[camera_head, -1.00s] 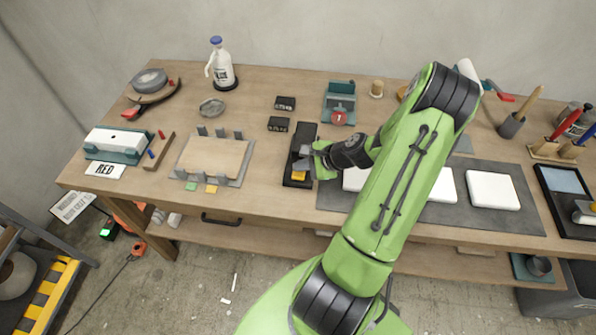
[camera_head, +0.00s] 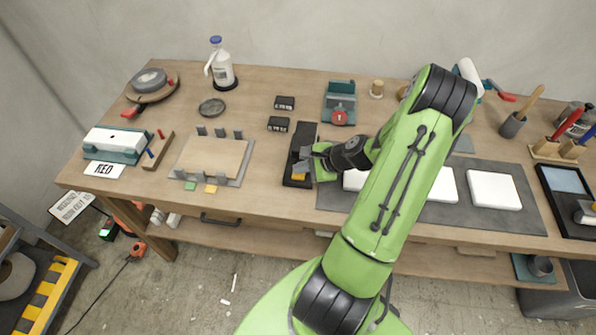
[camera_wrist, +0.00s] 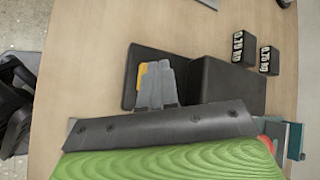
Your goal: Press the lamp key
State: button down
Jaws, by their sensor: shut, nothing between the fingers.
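The lamp key seems to be the yellow key (camera_head: 299,177) on a black box (camera_head: 303,134) on the workbench. My gripper (camera_head: 304,161) is at the box, shut and empty, with its grey fingers over or just beside the yellow key. In the wrist view the shut fingertips (camera_wrist: 157,72) partly cover the yellow key (camera_wrist: 142,76), whose edge shows at their left. The black box (camera_wrist: 228,84) also shows there, its raised part to the right of the fingers. I cannot tell whether the fingertips touch the key.
A grey fixture with a wooden board (camera_head: 212,158) lies further left. White slabs (camera_head: 493,190) lie on a dark mat to the right. A teal holder with a red tag (camera_head: 339,104) stands behind.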

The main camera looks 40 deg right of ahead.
aim_at(302, 175)
jog(key=shift+f, duration=0.2)
jog(key=shift+r+p, duration=0.6)
jog(key=shift+r, duration=0.1)
notch_tip(302, 175, up, 6)
jog(key=p, duration=0.5)
dwell(0.3)
